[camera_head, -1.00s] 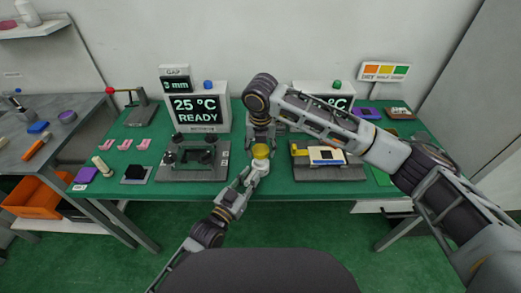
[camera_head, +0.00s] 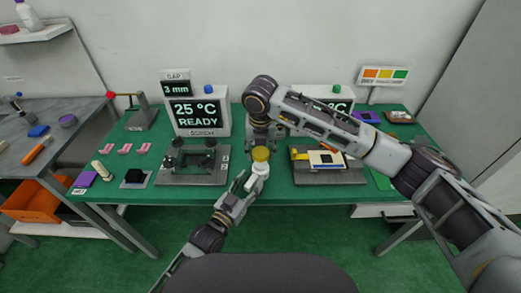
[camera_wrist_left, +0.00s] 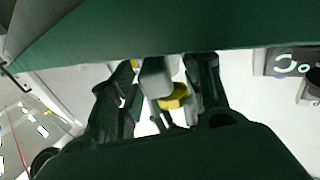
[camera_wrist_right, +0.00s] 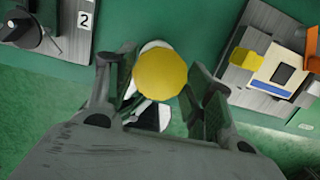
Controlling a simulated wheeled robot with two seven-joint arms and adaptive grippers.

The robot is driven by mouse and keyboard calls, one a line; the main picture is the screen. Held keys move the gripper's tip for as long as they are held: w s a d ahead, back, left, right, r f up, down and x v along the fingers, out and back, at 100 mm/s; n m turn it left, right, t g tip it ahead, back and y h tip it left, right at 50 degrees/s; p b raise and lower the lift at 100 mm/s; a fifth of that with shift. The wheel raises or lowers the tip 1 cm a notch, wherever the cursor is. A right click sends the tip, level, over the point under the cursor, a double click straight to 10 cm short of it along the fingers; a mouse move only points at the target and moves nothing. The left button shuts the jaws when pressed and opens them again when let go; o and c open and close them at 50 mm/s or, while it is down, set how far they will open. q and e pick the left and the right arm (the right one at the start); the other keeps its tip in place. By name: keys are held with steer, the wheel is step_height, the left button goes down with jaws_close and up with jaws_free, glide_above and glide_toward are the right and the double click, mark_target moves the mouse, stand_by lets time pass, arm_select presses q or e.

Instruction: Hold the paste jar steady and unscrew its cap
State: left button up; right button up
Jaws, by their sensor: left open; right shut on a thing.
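The paste jar is white with a yellow cap (camera_head: 261,154) and appears upright at the table's front edge in the head view. Its white body (camera_head: 258,169) shows below the cap. My right gripper (camera_head: 262,142) comes down from above, shut on the cap; the right wrist view shows the cap (camera_wrist_right: 160,73) between its fingers. My left gripper (camera_head: 246,182) is open at the lower left of the jar. In the left wrist view the white body (camera_wrist_left: 156,78) and yellow cap (camera_wrist_left: 173,97) appear between its spread fingers. Contact there cannot be told.
A grey fixture (camera_head: 193,166) with dark knobs stands left of the jar. Another fixture (camera_head: 328,174) with a yellow block stands right. A display (camera_head: 198,113) reading 25 °C READY is behind. Pink pieces (camera_head: 125,148) lie at left. Free floor lies in front.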

arm_select(q)
steer(key=shift+s+a, duration=0.1)
steer(key=shift+s, duration=0.05)
steer(key=v, duration=1.1)
steer(key=shift+s+a, duration=0.15)
steer(key=shift+s, duration=0.15)
stand_by(0.4)
stand_by(0.6)
